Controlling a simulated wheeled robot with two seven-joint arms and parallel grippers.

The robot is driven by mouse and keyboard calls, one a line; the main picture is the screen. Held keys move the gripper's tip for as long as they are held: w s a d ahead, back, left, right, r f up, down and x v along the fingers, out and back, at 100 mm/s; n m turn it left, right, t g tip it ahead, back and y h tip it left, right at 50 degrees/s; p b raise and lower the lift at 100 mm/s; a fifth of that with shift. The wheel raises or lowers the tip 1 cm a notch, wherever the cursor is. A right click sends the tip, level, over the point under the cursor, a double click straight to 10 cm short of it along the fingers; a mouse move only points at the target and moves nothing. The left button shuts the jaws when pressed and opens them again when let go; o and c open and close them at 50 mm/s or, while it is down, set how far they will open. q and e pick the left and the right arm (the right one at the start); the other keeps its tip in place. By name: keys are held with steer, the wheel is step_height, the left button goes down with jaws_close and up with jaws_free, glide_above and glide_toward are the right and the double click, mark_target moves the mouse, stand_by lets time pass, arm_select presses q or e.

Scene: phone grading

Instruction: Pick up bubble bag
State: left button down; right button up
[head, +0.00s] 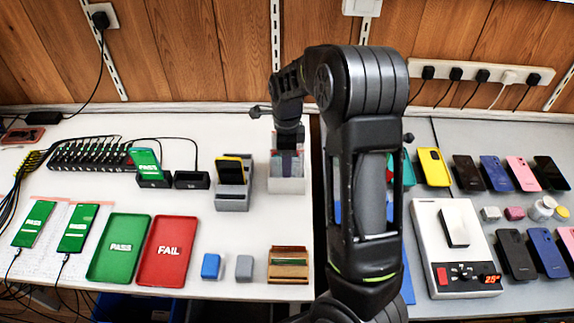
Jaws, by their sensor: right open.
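A white open-topped box (287,185) stands near the middle of the white table, towards the back. Thin greyish and pinkish upright pieces (287,164) show in it and look like bubble bags, but they are too small to tell apart. My right gripper (289,148) points down right over this box. It is open, and its fingers are small and partly lost against the pieces. Whether they touch a bag I cannot tell. My left gripper is out of view.
Left of the box is a grey stand (233,194) with a yellow-and-black phone. Green PASS (119,271) and red FAIL (148,276) trays lie in front. My right arm hides the middle right; phones lie beyond.

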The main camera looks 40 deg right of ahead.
step_height(320, 180, up, 6)
steer(key=shift+f, duration=0.1)
stand_by(0.6)
